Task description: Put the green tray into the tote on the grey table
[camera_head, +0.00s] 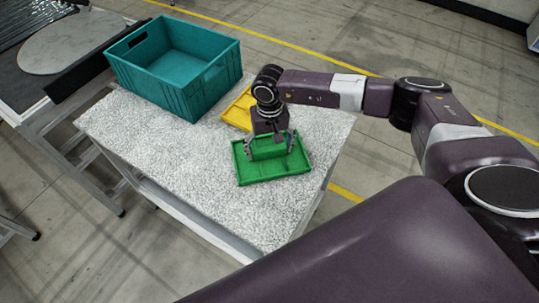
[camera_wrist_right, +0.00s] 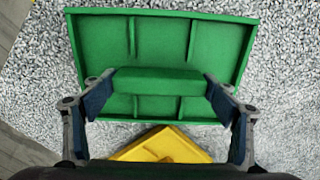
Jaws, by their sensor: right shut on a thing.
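The green tray (camera_head: 275,172) lies on the speckled grey table (camera_head: 235,210), right of its middle. It is divided into compartments and has a raised green block across its middle, which also shows in the right wrist view (camera_wrist_right: 160,81). My right gripper (camera_head: 270,145) is over the tray from above. Its two fingers (camera_wrist_right: 160,92) close on the ends of the raised block. The teal tote (camera_head: 190,90) stands open and looks empty at the far left end of the table. My left gripper is not in either view.
A yellow tray (camera_head: 238,110) lies between the green tray and the tote, partly hidden by my right arm; it also shows in the wrist view (camera_wrist_right: 160,146). The front of the table is clear. A dark bench with a round grey plate (camera_head: 70,45) stands at the left.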

